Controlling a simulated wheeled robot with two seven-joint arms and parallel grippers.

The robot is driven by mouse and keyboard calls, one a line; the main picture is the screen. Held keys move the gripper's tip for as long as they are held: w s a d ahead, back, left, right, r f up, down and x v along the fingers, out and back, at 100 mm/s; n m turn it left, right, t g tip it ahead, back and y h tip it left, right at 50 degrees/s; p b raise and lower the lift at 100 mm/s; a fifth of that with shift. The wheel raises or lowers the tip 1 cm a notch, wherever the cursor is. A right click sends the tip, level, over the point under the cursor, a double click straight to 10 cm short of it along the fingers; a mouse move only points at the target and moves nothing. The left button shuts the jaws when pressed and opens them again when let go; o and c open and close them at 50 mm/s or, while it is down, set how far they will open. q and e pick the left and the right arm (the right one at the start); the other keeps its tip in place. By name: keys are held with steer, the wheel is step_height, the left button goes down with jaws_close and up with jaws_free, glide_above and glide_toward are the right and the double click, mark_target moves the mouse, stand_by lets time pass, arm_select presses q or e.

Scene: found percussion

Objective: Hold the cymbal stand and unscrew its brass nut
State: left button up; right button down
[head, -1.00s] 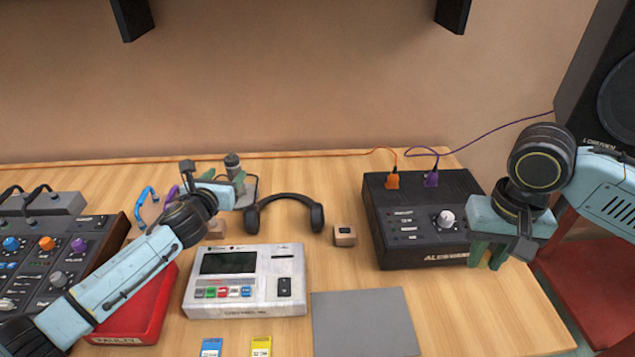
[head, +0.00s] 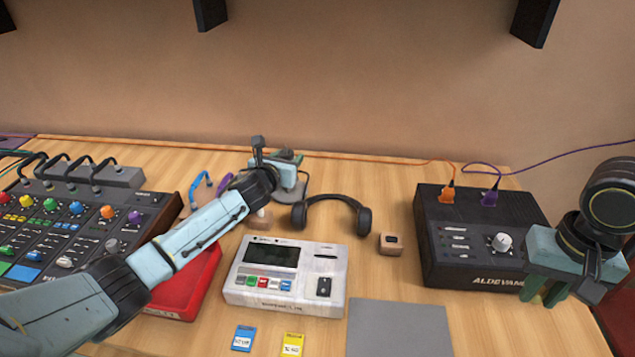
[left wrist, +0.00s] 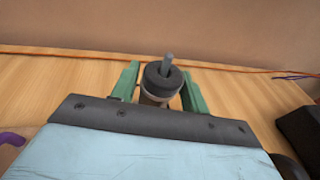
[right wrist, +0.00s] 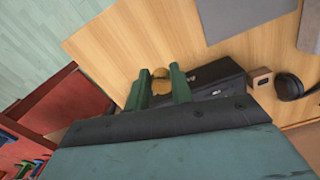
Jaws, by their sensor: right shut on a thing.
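The cymbal stand shows in the left wrist view as an upright grey rod with a thick dark collar (left wrist: 162,82). My left gripper (left wrist: 160,92) has its green fingers apart, one on each side of the stand's upper part; contact is unclear. In the head view my left gripper (head: 290,165) covers most of the stand, and a grey base (head: 320,184) shows beside it. My right gripper (right wrist: 160,88) is shut on a small brass-coloured round piece, seemingly the brass nut (right wrist: 160,73). In the head view my right gripper (head: 545,290) is over the black box's front right corner.
The headphones (head: 333,200) and a small wooden block (head: 390,243) lie right of the stand. A white drum machine (head: 286,275), red tray (head: 185,285), mixer (head: 75,235) and black box (head: 470,235) take up the table. A grey mat (head: 398,330) lies at the front.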

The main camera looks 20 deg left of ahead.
arm_select(q)
jaws_close()
